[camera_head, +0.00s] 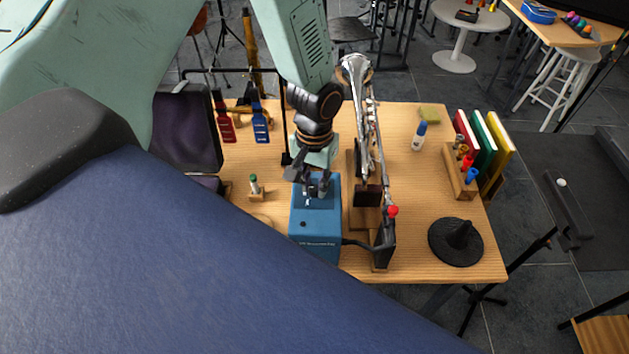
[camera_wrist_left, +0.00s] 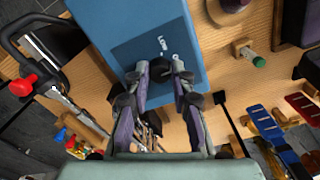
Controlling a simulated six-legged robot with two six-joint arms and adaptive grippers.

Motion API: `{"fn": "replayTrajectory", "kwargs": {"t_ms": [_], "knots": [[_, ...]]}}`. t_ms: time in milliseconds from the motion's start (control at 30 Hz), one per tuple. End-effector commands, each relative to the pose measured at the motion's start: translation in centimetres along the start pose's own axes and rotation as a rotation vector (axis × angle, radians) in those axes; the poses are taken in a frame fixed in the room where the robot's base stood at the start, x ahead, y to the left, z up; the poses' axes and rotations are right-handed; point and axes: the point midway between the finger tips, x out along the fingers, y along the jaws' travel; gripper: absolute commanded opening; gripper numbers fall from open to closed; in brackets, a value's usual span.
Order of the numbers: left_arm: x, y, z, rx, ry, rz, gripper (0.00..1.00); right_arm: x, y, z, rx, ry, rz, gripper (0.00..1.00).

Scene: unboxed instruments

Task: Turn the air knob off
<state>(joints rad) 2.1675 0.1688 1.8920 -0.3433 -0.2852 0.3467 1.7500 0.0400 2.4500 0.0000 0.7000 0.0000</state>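A blue box (camera_head: 315,240) stands on the wooden table in the head view, with a cable at its right side. In the left wrist view the blue box (camera_wrist_left: 200,25) has a dark panel marked "LOW" and a second, partly hidden word. A dark round knob (camera_wrist_left: 160,70) is on this panel. My left gripper (camera_head: 316,192) reaches down over the box's top. In the left wrist view its fingers (camera_wrist_left: 161,68) are apart, one on each side of the knob; whether they touch it is unclear. My right gripper is not in view.
A silver trumpet-like instrument (camera_head: 361,110) on a wooden stand is close right of the box.

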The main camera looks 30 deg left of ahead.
Motion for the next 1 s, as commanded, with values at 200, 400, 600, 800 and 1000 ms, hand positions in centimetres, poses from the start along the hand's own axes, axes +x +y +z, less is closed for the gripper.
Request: {"fn": "replayTrajectory", "kwargs": {"t_ms": [200,400,600,800,1000], "knots": [[0.0,0.0,0.0,-0.001,0.000,0.000,0.41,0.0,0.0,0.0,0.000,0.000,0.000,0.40],[0.0,0.0,0.0,-0.001,0.000,0.000,0.46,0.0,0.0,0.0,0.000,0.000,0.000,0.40],[-0.3,0.0,-0.1,-0.001,0.002,0.001,0.46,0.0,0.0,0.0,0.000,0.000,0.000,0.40],[-3.0,0.0,-0.1,-0.001,0.006,0.002,0.46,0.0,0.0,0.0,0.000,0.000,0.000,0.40],[-7.0,0.0,-0.1,-0.002,0.005,0.002,0.46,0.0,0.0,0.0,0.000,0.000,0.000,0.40]]}}
